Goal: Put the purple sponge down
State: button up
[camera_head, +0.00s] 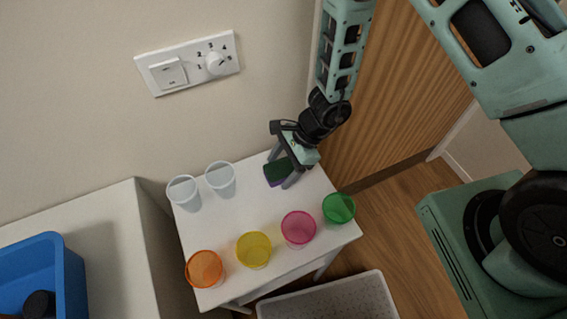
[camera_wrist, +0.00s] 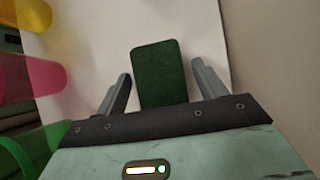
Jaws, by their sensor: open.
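The purple sponge (camera_head: 277,184) lies on the small white table, in its far right part near the wall. Its dark green upper face (camera_wrist: 160,72) fills the space between the fingers in the wrist view, and a purple edge shows in the head view. My gripper (camera_head: 281,169) is open, with one finger on each side of the sponge. In the wrist view a gap shows between the sponge and each finger of my gripper (camera_wrist: 161,75). The sponge's near end is hidden by the gripper body.
The white table (camera_head: 213,228) also holds two clear cups (camera_head: 184,193) (camera_head: 221,179) and orange (camera_head: 205,268), yellow (camera_head: 254,249), pink (camera_head: 298,228) and green (camera_head: 339,208) cups along its front. A blue bin (camera_head: 68,275) stands left. The table's middle is clear.

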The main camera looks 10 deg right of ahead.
jog(key=shift+p, duration=0.45)
jog(key=s+b+v, duration=0.1)
jog(key=b+v, duration=0.1)
jog(key=v, duration=1.5)
jog(key=s+a+r+n+h, duration=0.2)
jog(key=s+r+n, duration=0.5)
jog(key=n, duration=0.4)
jog(key=s+a+r+n+t+h, duration=0.1)
jog(key=s+a+r+n+h, duration=0.1)
jog(key=s+r+n, duration=0.5)
jog(key=s+n+h, duration=0.1)
jog(key=s+n, duration=0.1)
jog(key=n, duration=0.3)
jog(key=shift+s+r+n+h, duration=0.3)
jog(key=shift+r+h, duration=0.1)
